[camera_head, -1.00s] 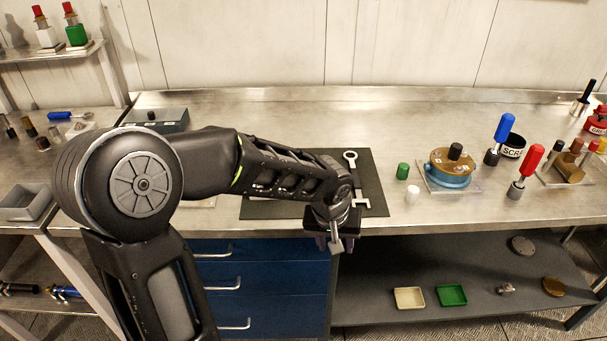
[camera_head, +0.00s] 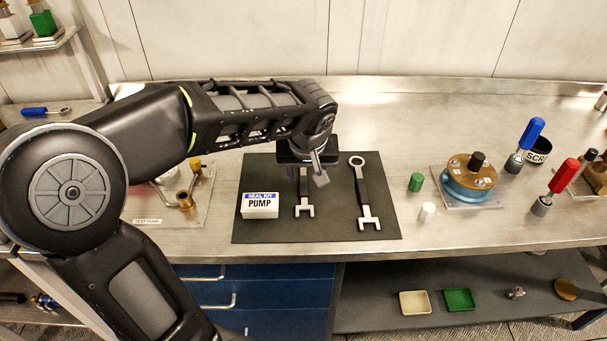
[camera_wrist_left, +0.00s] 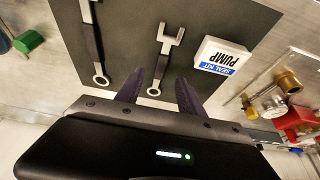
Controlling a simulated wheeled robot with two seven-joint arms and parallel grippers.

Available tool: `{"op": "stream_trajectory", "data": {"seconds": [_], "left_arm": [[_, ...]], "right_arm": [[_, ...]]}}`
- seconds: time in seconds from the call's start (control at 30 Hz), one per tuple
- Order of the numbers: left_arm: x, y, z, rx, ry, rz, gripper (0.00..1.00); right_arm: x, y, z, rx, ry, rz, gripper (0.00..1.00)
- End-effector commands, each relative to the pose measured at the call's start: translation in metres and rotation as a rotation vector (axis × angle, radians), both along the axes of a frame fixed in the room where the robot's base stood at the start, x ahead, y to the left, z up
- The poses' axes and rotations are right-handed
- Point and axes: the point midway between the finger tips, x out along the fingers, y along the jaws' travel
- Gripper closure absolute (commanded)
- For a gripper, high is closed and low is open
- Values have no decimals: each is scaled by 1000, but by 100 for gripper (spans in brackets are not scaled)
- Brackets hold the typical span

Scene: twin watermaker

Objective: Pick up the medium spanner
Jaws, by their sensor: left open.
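Two spanners lie on the dark mat (camera_head: 340,225), open jaws toward the front edge. The shorter spanner (camera_head: 304,203) is in the middle of the mat, its upper part hidden by my left gripper in the head view. The longer spanner (camera_head: 365,198) lies to its right. I cannot tell for sure which counts as medium. My left gripper (camera_head: 303,178) is open and empty over the shorter spanner. In the left wrist view, the shorter spanner's ring end (camera_wrist_left: 154,91) shows between the two fingertips; the longer spanner (camera_wrist_left: 93,45) is outside them. My right gripper is not in view.
A white seal kit box (camera_head: 260,204) sits on the mat left of the shorter spanner. A green cap (camera_head: 416,182) and a white cap (camera_head: 428,211) stand right of the mat. A blue pump-like unit (camera_head: 468,180) is farther right. A brass-fitted test pump (camera_head: 183,198) is at left.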

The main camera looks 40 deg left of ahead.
Motion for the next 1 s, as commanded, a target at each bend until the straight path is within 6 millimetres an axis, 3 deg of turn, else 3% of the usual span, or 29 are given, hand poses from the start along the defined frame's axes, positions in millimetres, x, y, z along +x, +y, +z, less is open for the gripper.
{"op": "stream_trajectory", "data": {"seconds": [0.33,0.6,1.0], "left_arm": [[0,0,-1,0,1,-1,55],[7,5,-23,-1,2,-2,55],[9,8,-29,-1,3,-1,55]], "right_arm": [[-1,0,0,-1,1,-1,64],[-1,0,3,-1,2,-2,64],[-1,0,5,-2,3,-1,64]]}}
